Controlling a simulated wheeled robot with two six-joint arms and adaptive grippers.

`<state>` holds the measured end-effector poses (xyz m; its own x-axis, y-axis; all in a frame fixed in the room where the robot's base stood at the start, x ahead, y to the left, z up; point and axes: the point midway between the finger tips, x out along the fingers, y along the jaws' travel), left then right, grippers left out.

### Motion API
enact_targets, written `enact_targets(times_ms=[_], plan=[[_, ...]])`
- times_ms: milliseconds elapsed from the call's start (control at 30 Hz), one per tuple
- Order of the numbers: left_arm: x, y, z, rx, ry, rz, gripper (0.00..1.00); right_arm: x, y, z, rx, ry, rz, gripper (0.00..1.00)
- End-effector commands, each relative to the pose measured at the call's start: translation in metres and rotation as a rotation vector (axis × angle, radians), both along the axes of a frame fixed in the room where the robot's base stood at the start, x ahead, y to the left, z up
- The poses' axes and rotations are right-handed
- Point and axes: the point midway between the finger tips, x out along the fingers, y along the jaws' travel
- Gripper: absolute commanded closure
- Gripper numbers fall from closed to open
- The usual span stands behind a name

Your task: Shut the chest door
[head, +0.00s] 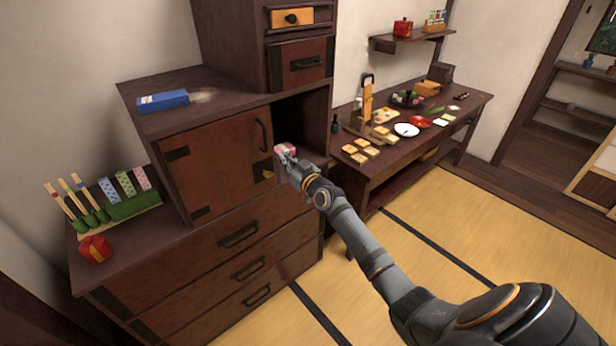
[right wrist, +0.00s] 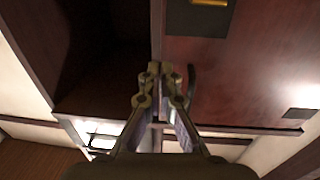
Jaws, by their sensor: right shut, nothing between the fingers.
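The chest (head: 225,250) is dark wood. Its reddish-brown door (head: 215,165) has black corner plates, a black handle (head: 263,135) and a brass-coloured fitting (head: 266,173). A dark open compartment (head: 305,115) shows to the right of the door. My right gripper (head: 285,152) is shut and empty near the door's right edge, by the opening. In the right wrist view the shut fingertips (right wrist: 162,72) overlap the edge between the door (right wrist: 245,75) and the dark recess (right wrist: 105,65); I cannot tell whether they touch it. My left gripper is out of view.
A blue box (head: 163,101) lies on the chest top. A red ornament (head: 95,248) and a green stand (head: 135,204) are on the lower left ledge. A low table (head: 375,163) with food stands at right. Open tatami (head: 440,220) lies in front.

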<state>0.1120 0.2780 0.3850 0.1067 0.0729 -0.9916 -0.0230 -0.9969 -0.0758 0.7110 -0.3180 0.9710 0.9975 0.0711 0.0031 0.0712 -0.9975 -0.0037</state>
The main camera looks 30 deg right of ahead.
Motion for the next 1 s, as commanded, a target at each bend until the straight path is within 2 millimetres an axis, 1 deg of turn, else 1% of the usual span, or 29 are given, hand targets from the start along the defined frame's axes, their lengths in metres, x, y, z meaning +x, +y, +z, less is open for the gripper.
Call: enact_targets(times_ms=[33,100,200,267,333,400,500,567,800,867,933,967,1000], plan=[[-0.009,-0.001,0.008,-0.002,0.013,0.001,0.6,-0.014,-0.003,0.001,-0.008,0.006,0.0,1.0],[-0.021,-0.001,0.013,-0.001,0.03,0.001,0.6,-0.029,-0.005,0.002,-0.008,0.006,0.001,1.0],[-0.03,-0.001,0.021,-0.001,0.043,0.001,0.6,-0.049,-0.008,0.003,-0.008,0.006,0.003,1.0],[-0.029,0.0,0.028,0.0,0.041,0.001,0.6,-0.062,-0.01,0.003,-0.008,0.009,0.001,1.0],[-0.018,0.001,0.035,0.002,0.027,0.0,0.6,-0.074,-0.011,0.003,-0.007,0.009,0.003,1.0],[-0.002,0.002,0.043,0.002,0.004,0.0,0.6,-0.083,-0.013,0.003,-0.006,0.009,0.001,1.0],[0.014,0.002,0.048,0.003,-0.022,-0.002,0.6,-0.091,-0.015,0.001,-0.004,0.007,0.001,1.0],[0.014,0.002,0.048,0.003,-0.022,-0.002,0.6,-0.094,-0.015,0.0,-0.003,0.006,0.002,1.0],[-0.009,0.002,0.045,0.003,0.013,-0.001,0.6,-0.094,-0.015,-0.001,-0.002,0.004,0.001,1.0],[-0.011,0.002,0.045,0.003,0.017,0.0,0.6,-0.094,-0.015,-0.002,-0.002,0.005,0.001,1.0],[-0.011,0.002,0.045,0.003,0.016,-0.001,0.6,-0.095,-0.017,-0.009,-0.003,0.019,-0.004,1.0],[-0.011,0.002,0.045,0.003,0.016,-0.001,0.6,-0.096,-0.019,-0.018,-0.004,0.034,-0.01,1.0],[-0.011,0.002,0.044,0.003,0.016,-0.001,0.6,-0.098,-0.022,-0.034,-0.007,0.064,-0.021,1.0]])
